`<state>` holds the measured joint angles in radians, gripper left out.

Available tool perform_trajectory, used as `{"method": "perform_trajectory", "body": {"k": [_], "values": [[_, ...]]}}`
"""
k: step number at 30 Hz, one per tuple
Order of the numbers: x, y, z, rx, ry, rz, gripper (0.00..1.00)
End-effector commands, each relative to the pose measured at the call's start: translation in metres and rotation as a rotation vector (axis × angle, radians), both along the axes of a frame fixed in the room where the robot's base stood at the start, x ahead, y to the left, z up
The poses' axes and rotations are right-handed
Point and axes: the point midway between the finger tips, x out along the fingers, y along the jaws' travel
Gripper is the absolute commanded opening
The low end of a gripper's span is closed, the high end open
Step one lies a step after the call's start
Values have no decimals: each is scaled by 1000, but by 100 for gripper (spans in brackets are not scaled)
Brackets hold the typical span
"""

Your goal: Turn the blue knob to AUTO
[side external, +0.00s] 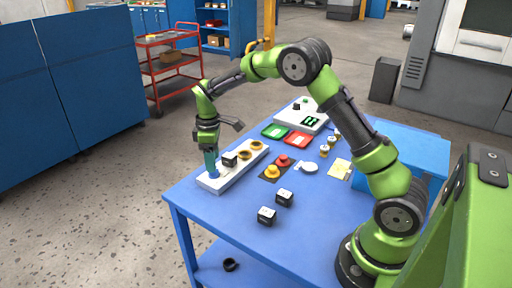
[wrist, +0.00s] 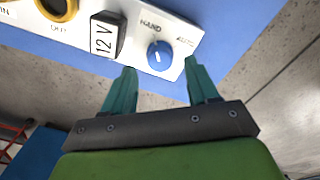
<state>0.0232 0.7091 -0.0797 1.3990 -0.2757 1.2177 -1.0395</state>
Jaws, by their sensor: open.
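The blue knob (wrist: 160,55) is at one end of a white panel (wrist: 185,32), with the labels HAND (wrist: 151,25) and AUTO (wrist: 184,42) beside it. Its pointer is too small to read surely. In the side view the knob (side external: 214,175) shows low at the panel's near left end. My gripper (wrist: 160,66) is open, with one teal fingertip on each side of the knob in the picture; I cannot tell if they touch it. In the side view my gripper (side external: 211,170) points down just over the knob.
A black block marked 12 V (wrist: 106,37) sits on the panel close to the knob, with yellow-ringed parts (side external: 244,155) beyond. Red and yellow buttons (side external: 272,171) and two black cubes (side external: 267,215) stand on the blue table (side external: 220,222). The table's left edge is close to the panel.

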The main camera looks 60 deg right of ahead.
Motion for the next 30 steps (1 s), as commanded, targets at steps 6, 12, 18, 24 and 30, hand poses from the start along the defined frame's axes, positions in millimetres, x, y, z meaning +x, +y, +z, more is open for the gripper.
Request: {"method": "perform_trajectory", "body": {"k": [6, 12, 18, 24, 30], "values": [[0, 0, -27, 0, 1, 0, 59], [0, 0, -32, 1, -1, -1, 59], [0, 0, -32, 1, -1, -1, 56], [0, 0, -32, 1, -1, -1, 25], [0, 0, -32, 1, -1, -1, 3]]}}
